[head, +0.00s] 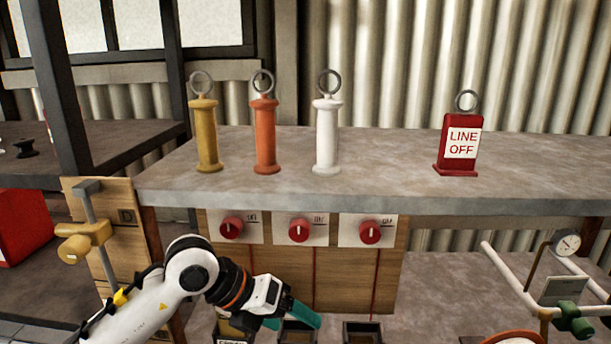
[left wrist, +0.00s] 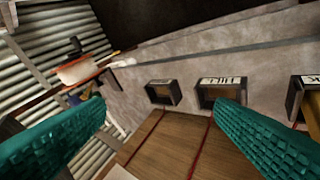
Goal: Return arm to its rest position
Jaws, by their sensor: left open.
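My left arm comes in from the lower left of the head view. Its gripper (head: 294,318) points down and right, below the bench and in front of the wooden panel. In the left wrist view the two teal fingers (left wrist: 165,135) stand wide apart with nothing between them. The fingers look over small dark-framed boxes (left wrist: 220,95) and the wooden panel (left wrist: 165,145). My right gripper does not show in either view.
On the bench (head: 370,200) stand yellow (head: 206,135), orange (head: 265,135) and white (head: 327,135) ringed posts and a red "LINE OFF" block (head: 443,150). Below are red knobs (head: 299,230). A yellow-handled lever (head: 85,240) stands left; white pipes with a gauge (head: 566,243) stand right.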

